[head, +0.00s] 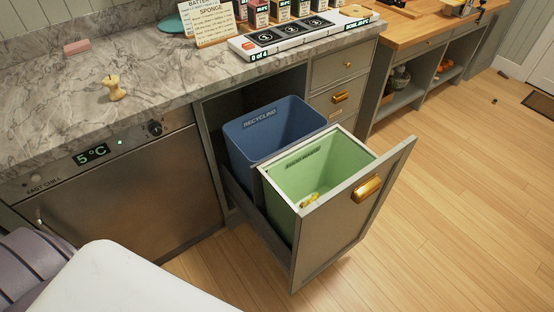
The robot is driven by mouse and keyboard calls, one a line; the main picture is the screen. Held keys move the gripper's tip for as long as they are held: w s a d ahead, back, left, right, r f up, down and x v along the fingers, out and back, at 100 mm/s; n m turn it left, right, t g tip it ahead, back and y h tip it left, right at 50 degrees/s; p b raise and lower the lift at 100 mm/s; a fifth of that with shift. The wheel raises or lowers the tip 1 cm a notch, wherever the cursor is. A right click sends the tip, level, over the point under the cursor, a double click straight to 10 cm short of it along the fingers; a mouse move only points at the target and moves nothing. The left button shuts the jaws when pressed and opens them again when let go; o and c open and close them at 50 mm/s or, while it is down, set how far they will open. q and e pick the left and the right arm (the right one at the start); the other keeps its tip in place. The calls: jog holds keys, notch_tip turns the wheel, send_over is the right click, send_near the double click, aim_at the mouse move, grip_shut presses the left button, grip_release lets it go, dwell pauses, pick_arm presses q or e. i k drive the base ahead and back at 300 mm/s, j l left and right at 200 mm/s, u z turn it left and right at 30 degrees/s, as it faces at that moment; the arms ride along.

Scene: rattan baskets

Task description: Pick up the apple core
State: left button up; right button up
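The apple core (116,90) stands upright on the grey marble counter (60,125), near its front edge at the left of the head view. It is pale yellow with a thin waist and a short stem. Neither of my grippers shows in the head view. Nothing touches the apple core.
A pulled-out drawer holds a blue recycling bin (238,145) and a green bin (350,160) with a small yellow item (309,199) inside. A pink sponge (77,47), a small sign (208,22) and a white tray (300,37) are on the counter.

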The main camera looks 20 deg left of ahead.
aim_at(112, 81)
jog(key=u, duration=1.8)
